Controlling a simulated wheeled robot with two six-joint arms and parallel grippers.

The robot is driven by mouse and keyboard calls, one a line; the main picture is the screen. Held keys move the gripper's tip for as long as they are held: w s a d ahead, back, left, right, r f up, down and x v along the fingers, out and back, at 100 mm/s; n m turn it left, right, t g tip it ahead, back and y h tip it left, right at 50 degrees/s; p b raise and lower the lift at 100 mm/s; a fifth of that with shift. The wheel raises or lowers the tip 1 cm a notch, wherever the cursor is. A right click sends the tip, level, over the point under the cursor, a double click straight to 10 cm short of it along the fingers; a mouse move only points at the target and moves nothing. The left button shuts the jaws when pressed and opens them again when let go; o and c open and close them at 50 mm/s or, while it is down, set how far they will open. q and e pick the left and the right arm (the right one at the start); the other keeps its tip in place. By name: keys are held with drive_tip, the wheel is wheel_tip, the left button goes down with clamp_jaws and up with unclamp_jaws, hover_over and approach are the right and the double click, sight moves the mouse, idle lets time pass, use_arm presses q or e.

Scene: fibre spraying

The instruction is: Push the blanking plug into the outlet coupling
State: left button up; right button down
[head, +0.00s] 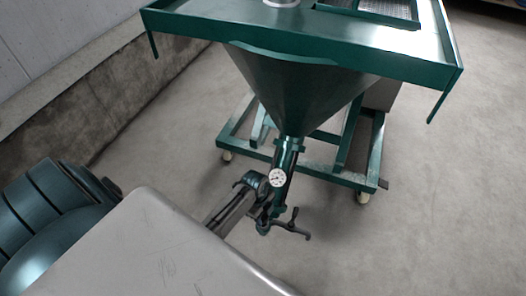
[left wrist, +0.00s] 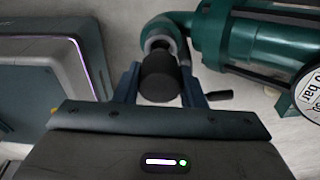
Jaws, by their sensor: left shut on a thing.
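The blanking plug (left wrist: 161,80) is a dark, short cylinder in the left wrist view. My left gripper (left wrist: 160,72) is shut on it, with one blue finger on each side. The outlet coupling (left wrist: 158,28) is a green curved fitting with a pale ring at its mouth, right behind the plug. The plug covers the lower part of that mouth, and I cannot tell whether it touches or has entered it. In the head view, my left gripper is small and partly hidden at the lower end of the green pump (head: 285,160). My right gripper is not in view.
The green hopper (head: 295,85) stands above the pump on a wheeled frame (head: 345,178). A round pressure gauge (head: 277,178) sits on the pump. A dark lever handle (head: 292,226) sticks out near the coupling. A low wall (head: 100,95) runs along the left. The floor right is clear.

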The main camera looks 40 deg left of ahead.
sight(263, 219)
use_arm(q)
drive_tip(key=shift+p, duration=0.5)
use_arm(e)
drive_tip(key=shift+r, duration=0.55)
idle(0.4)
use_arm(q)
drive_tip(key=shift+p, duration=0.3)
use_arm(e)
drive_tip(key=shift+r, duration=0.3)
use_arm(q)
drive_tip(key=shift+f+b, duration=0.7)
drive_tip(key=shift+f, duration=0.9)
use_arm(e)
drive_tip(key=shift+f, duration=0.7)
use_arm(q)
drive_tip(key=o, duration=1.1)
drive_tip(key=r, duration=0.3)
drive_tip(key=a+r+p, duration=0.1)
drive_tip(key=r, duration=0.3)
drive_tip(key=r+p, duration=0.1)
drive_tip(key=r, duration=0.2)
drive_tip(key=shift+a+r, duration=0.3)
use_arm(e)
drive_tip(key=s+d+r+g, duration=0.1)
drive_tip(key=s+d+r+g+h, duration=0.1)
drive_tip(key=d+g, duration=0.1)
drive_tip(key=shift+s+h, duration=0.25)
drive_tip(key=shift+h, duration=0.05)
